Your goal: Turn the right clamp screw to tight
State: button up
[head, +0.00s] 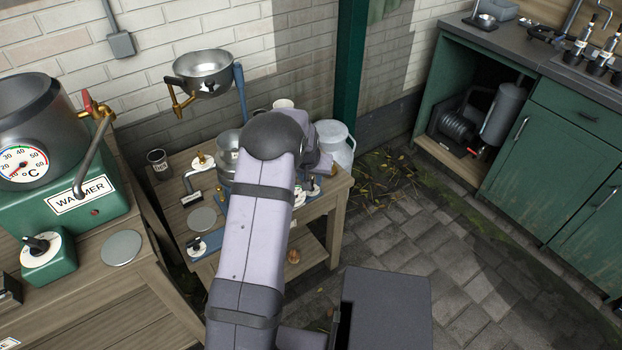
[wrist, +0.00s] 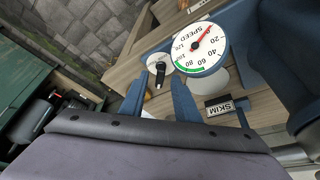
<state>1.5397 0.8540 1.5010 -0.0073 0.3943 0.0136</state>
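My gripper (wrist: 157,80) shows in the wrist view as two blue tapered fingers rising from the lilac hand, with a gap between them. They look open, with nothing clearly held. A black-handled knob on a white disc (wrist: 153,65) appears just beyond the gap. A pale and yellowish piece shows low between the fingers, too covered to identify. In the head view my arm hides the gripper and much of the machine on the wooden table (head: 331,192). I cannot make out the right clamp screw for certain in either view, nor its setting.
A SPEED gauge (wrist: 201,48) and a SKIM label (wrist: 220,107) lie right of the fingers. A steel bowl (head: 204,70) sits above the table's back. A milk can (head: 340,147) stands behind the table. The green WARMER (head: 75,205) stands left. Paved floor (head: 400,235) is open to the right.

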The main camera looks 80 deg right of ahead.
jog(key=shift+d+f, duration=0.1)
jog(key=shift+f, duration=0.05)
grip_shut()
jog(key=shift+w+m, duration=0.1)
jog(key=shift+m, duration=0.2)
jog(key=shift+w+f+m+g+b, duration=0.15)
jog(key=shift+m+g+b, duration=0.25)
jog(key=shift+m+b, duration=0.4)
jog(key=m+g+b, duration=0.1)
jog(key=m+b, duration=0.2)
jog(key=shift+d+f+b, duration=0.1)
jog(key=shift+b, duration=0.25)
jog(key=shift+w+r+m+g+y+b, duration=0.1)
jog(key=shift+m+g+y+b, duration=0.35)
jog(key=shift+m, duration=0.55)
jog(key=shift+w+r+m+g+y+b, duration=0.2)
jog(key=shift+m+b, duration=0.35)
jog(key=shift+m, duration=0.45)
jog(key=shift+s, duration=0.15)
